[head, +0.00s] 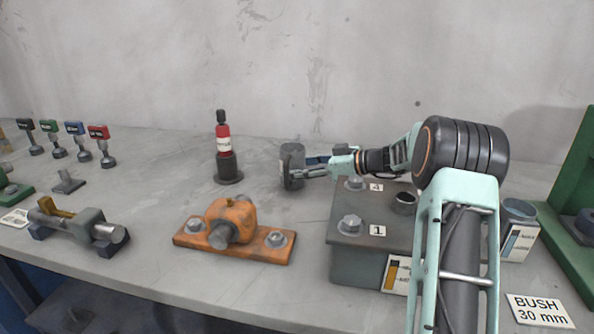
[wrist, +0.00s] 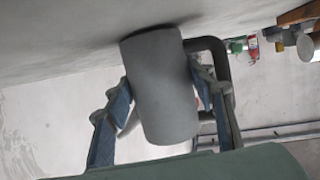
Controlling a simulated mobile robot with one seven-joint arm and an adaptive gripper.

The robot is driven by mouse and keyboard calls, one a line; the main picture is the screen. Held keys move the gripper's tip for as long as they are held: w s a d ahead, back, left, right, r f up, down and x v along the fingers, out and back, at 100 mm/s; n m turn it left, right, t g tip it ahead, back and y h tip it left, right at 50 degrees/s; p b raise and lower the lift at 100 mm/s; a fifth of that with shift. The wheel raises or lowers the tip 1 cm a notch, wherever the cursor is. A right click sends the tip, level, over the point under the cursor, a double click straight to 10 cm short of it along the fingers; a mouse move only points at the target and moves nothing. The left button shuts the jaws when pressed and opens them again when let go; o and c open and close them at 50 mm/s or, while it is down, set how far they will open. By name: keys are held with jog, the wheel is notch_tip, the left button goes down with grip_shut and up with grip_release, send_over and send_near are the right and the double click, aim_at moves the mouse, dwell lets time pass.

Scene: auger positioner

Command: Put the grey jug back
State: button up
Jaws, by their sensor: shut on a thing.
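The grey jug (head: 292,165) is upright over the back of the bench, right of the red bottle; whether it touches the bench I cannot tell. My gripper (head: 305,173) reaches it from the right and is shut on it. In the wrist view the jug (wrist: 160,88) is between the two blue-padded fingers of my gripper (wrist: 163,100), and its dark handle (wrist: 217,75) shows at the right. The jug's inside is hidden in both views.
A red bottle (head: 223,145) stands left of the jug. An orange bearing block (head: 233,225) is in front, and a grey box (head: 350,262) with bolts is under my arm. A blue-grey cup (head: 518,212) stands at the right.

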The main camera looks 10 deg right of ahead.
jog(key=shift+f, duration=0.15)
jog(key=o, duration=1.5)
jog(key=shift+r, duration=0.25)
jog(key=v, duration=1.2)
jog(key=shift+f, duration=0.1)
